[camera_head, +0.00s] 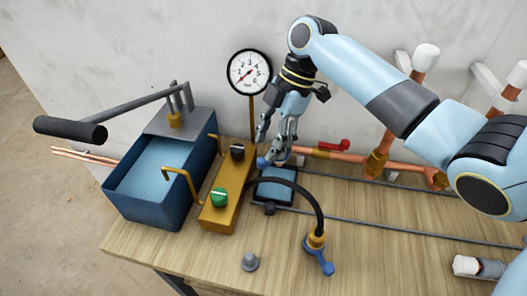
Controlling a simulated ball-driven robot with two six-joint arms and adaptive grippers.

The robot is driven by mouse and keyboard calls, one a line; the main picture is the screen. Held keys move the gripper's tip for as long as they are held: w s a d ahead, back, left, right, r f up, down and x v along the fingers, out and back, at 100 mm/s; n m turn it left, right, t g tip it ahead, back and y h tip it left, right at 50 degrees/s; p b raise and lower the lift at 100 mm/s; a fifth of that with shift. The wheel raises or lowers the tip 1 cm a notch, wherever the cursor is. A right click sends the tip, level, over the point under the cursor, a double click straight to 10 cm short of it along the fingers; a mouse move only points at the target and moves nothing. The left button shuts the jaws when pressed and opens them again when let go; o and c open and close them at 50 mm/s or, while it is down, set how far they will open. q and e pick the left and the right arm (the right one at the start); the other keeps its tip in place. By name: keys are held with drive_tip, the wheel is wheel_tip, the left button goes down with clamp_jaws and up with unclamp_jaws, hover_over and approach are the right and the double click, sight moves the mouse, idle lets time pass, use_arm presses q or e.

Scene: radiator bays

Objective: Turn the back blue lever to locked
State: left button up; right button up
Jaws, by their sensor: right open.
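The back blue lever (263,162) shows as a small blue end just below my right gripper, behind the dark block with a light blue top (275,188). Most of it is hidden by the gripper fingers. My right gripper (272,150) points down from above, its fingers apart, right at the lever; I cannot tell whether they touch it. A second blue lever (322,260) sits at the front, on a brass fitting at the end of a black hose. My left gripper is out of view.
A mustard manifold (225,200) with green and black knobs stands left of the lever, beside a blue tank (150,185) with a long pump handle. A gauge (249,72) rises behind. A red lever (333,146) sits on copper pipe to the right. A grey plug (250,262) stands in front.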

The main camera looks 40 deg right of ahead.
sight(262, 160)
drive_tip(key=x, duration=0.3)
drive_tip(key=shift+a+f, duration=0.15)
drive_tip(key=shift+f, duration=0.2)
drive_tip(key=shift+a+f, duration=0.1)
drive_tip(key=shift+f, duration=0.2)
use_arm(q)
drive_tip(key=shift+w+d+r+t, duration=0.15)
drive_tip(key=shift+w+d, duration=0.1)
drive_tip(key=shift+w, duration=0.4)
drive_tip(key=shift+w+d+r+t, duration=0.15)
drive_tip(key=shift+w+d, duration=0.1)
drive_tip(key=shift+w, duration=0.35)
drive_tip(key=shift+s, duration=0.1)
use_arm(e)
drive_tip(key=c, duration=0.4)
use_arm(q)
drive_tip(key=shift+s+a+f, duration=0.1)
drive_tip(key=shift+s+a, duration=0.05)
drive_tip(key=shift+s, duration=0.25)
use_arm(e)
clamp_jaws()
